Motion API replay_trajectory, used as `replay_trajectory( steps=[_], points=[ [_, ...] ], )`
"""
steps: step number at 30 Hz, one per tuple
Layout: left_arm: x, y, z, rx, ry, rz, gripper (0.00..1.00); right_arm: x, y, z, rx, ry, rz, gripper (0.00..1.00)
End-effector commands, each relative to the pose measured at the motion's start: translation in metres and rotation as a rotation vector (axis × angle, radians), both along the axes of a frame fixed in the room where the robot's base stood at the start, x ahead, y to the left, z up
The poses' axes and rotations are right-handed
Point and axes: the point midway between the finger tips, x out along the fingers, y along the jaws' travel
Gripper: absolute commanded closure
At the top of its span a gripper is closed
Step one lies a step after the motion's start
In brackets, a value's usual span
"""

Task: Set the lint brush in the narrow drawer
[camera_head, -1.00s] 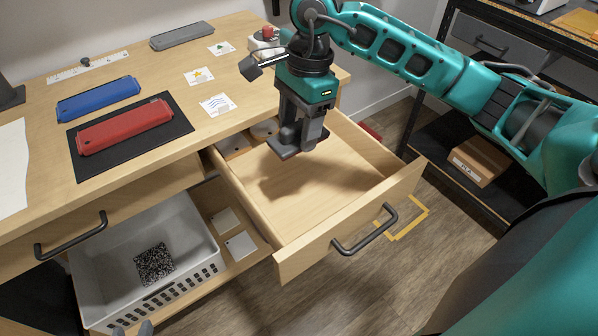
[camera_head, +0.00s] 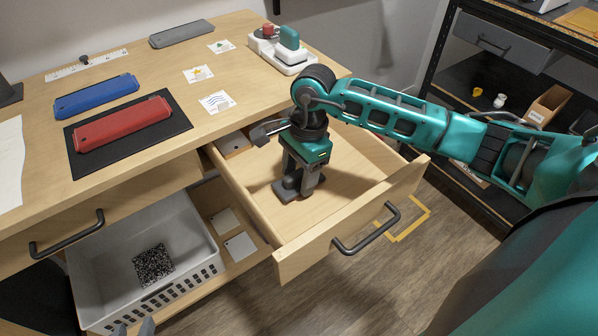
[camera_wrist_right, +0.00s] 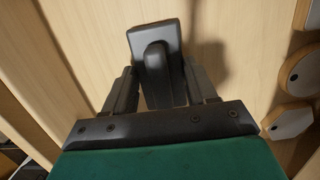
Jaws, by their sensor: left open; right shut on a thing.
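The dark grey lint brush (camera_head: 285,191) is in my right gripper (camera_head: 303,186), low inside the open drawer (camera_head: 338,228), which I take as the narrow drawer. In the right wrist view the brush (camera_wrist_right: 155,62) sits between the two fingers of my right gripper (camera_wrist_right: 160,92), its flat head over the pale drawer floor. I cannot tell whether the brush touches the floor. My left gripper (camera_head: 134,329) barely shows at the bottom edge, by the white basket; its fingertips are apart.
A closed drawer (camera_head: 100,215) is to the left, above a white basket (camera_head: 190,282). The desk holds a red case (camera_head: 122,124), a blue case (camera_head: 97,96) and a white stand (camera_head: 283,55).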

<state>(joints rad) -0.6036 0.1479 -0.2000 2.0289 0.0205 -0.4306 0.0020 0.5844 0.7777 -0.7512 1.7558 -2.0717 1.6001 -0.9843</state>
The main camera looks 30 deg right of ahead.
Motion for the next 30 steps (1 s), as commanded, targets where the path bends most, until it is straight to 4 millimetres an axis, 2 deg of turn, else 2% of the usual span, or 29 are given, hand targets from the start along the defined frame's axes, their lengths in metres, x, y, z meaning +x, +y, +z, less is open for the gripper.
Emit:
replay_trajectory(
  steps=[6, 7, 14, 21, 25, 30],
  points=[
    [0.0, 0.0, -0.004, -0.001, 0.0, -0.001, 0.57, 0.0, 0.0, -0.005, 0.0, 0.0, 0.0, 0.72],
    [0.0, -0.001, -0.002, -0.001, 0.001, -0.002, 0.57, 0.0, 0.0, -0.003, 0.0, 0.0, -0.001, 0.41],
    [0.0, -0.001, -0.002, 0.0, 0.003, -0.002, 0.57, 0.0, 0.0, -0.002, 0.0, 0.001, -0.001, 0.19],
    [0.001, -0.001, -0.001, -0.001, 0.0, -0.002, 0.57, 0.0, 0.0, -0.002, 0.0, 0.001, -0.001, 0.18],
    [0.001, 0.0, 0.003, 0.001, -0.004, -0.001, 0.57, 0.0, -0.001, 0.005, 0.0, -0.001, 0.0, 0.18],
    [0.001, 0.003, 0.002, 0.005, -0.002, 0.003, 0.57, 0.002, -0.006, 0.037, -0.002, -0.005, -0.001, 0.18]
  ],
)
